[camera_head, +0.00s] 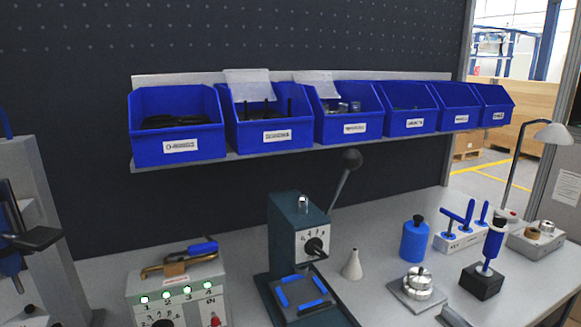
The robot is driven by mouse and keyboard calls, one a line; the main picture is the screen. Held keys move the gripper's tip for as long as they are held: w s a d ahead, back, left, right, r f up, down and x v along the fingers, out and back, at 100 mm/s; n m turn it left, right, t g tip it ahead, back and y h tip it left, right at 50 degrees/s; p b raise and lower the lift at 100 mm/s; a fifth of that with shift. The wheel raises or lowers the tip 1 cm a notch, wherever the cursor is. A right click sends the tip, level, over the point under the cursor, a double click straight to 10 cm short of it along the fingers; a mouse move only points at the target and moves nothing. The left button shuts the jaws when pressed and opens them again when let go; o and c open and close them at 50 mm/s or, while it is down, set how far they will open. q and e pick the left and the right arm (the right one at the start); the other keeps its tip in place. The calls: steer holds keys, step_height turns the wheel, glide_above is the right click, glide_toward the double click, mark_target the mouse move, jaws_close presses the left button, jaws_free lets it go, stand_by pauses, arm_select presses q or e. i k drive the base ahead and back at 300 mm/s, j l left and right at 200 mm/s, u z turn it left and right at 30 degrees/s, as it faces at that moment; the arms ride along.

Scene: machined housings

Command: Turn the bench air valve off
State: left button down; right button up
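A brass fitting with a blue lever (203,247) lies across the top of a grey box (180,284) at the lower left; it looks like the air valve, but no readable label confirms this. The lever lies nearly flat and points right. Whether the valve is on or off I cannot tell. Neither of my grippers is in view.
A dark green lever press (297,235) stands right of the box. Blue bins (177,125) line a shelf behind. On the bench are a pale cone (352,265), blue bottle (415,240), metal part (417,281), blue-handled tool (489,262) and lamp (512,165).

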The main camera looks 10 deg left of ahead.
mark_target(209, 246)
steer(key=k, duration=0.95)
